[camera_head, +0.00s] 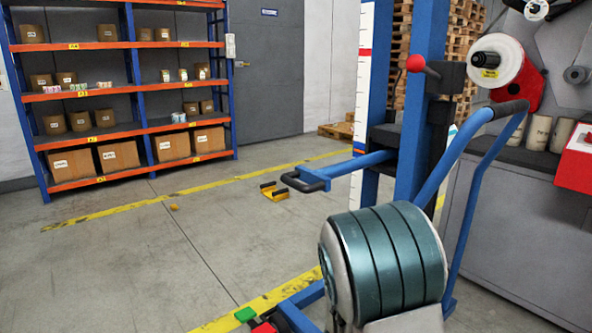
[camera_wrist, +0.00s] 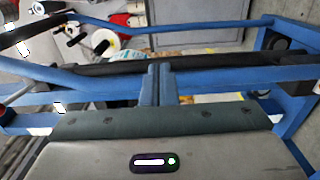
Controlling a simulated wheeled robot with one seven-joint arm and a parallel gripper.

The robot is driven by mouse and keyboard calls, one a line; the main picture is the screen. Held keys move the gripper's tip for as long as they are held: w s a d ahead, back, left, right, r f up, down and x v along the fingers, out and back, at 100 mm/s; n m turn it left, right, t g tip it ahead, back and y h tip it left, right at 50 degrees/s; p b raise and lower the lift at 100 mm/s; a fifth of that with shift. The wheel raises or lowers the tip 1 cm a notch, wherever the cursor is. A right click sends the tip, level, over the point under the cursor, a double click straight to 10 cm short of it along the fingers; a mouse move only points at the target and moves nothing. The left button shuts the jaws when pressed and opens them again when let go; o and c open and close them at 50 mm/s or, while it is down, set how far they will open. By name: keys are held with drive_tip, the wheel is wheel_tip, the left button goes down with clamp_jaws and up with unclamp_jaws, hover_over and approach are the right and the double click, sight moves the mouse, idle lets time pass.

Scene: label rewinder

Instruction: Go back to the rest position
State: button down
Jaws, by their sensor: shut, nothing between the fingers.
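My gripper (camera_wrist: 160,70) shows in the wrist view. Its two narrow fingers stand side by side and are shut with nothing between them. Blue bars and a black bar of a frame (camera_wrist: 225,82) lie behind the fingertips; I cannot tell whether they touch. In the head view my gripper cannot be made out. There a blue lifter (camera_head: 426,120) with a red-knobbed lever and a blue push handle (camera_head: 468,150) stands right of centre. The label rewinder (camera_head: 520,205) is at the right, with a white roll (camera_head: 497,60) on its red hub.
A shelf rack (camera_head: 135,128) with cartons stands at the back left. A yellow bracket-like piece (camera_head: 274,194) lies on the floor near the lifter. Pallets (camera_head: 465,40) are stacked behind it. The grey floor (camera_head: 120,260) at left is largely clear.

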drive_tip(key=s+d+r+m+g+y+p, duration=0.25)
drive_tip(key=s+r+g+p, duration=0.25)
drive_tip(key=s+r+p, duration=0.4)
drive_tip(key=s+d+r+m+g+y+p, duration=0.1)
drive_tip(key=s+r+m+g+p, duration=0.35)
drive_tip(key=s+r+p, duration=0.4)
drive_tip(key=s+a+r+y+p, duration=0.2)
drive_tip(key=a+r+y+p, duration=0.3)
drive_tip(key=r+p, duration=0.5)
drive_tip(key=s+a+r+t+y+p, duration=0.1)
drive_tip(key=s+a+r+y+p, duration=0.2)
drive_tip(key=a+r+p, duration=0.6)
wheel_tip(320, 180, up, 4)
drive_tip(key=y+p, duration=0.2)
drive_tip(key=shift+s+f+m+y, duration=0.25)
drive_tip(key=shift+s+m+y, duration=0.05)
drive_tip(key=shift+m+y, duration=0.1)
